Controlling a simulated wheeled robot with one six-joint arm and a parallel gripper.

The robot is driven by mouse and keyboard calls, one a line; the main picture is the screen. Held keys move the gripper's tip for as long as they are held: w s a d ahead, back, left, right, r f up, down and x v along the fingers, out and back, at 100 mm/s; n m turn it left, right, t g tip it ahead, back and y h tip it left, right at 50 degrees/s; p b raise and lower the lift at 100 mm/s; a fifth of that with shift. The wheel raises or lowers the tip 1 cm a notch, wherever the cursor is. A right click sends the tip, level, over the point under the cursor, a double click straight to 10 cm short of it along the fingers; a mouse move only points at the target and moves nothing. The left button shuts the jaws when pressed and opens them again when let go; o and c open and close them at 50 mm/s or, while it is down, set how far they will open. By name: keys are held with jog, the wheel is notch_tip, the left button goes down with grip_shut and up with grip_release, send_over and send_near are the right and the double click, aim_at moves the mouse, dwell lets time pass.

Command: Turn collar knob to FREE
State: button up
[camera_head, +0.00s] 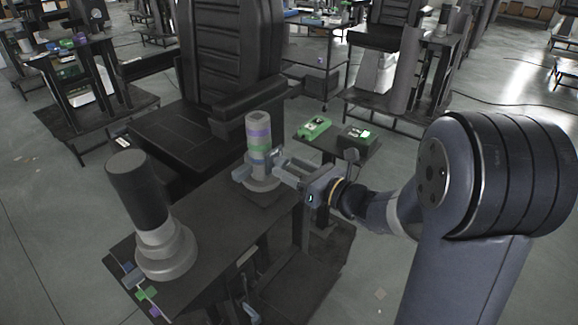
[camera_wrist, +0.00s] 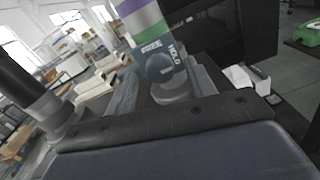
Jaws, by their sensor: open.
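A light grey lift column (camera_head: 258,123) with purple and green bands stands on the dark table. My gripper (camera_head: 261,167) reaches in from the right at collar height. Its jaws are open, one finger on each side of the column's lower part. In the wrist view the fingers (camera_wrist: 163,88) flank the collar, with the knob between them; I cannot tell whether they touch. The column's round base shows below.
A second column with a black top (camera_head: 138,190) stands at the table's front left. Colored tags (camera_head: 148,293) lie by the table's front edge. A green device (camera_head: 314,128) and a dark device (camera_head: 356,136) sit on a side stand. A black seat (camera_head: 190,138) is behind.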

jog(key=shift+w+a, duration=0.4)
jog(key=shift+a, duration=0.1)
jog(key=shift+c, duration=0.5)
jog(key=c, duration=0.9)
jog(key=shift+o, duration=0.2)
